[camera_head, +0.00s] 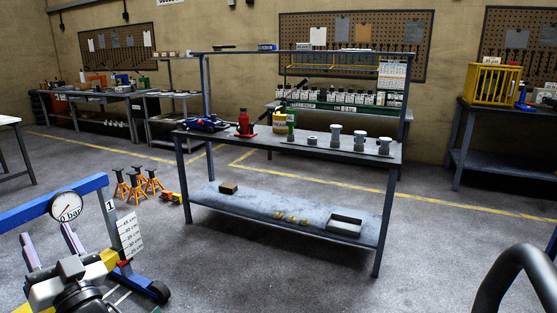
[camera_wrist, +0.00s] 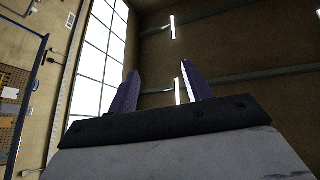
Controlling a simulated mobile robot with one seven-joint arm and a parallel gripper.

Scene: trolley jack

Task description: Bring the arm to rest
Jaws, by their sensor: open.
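My gripper (camera_head: 46,232) is at the lower left of the head view, fingers pointing up, in front of a blue frame. Its two purple fingers stand apart with nothing between them. The blue frame (camera_head: 28,212) carries a round gauge (camera_head: 66,206) reading 0 bar, a plate marked 1 and a centimetre scale (camera_head: 130,236). Whether my gripper touches the frame cannot be told.
A grey workbench (camera_head: 305,152) stands mid-room with a blue trolley jack (camera_head: 203,124), a red bottle jack (camera_head: 243,123) and grey cylindrical pieces.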

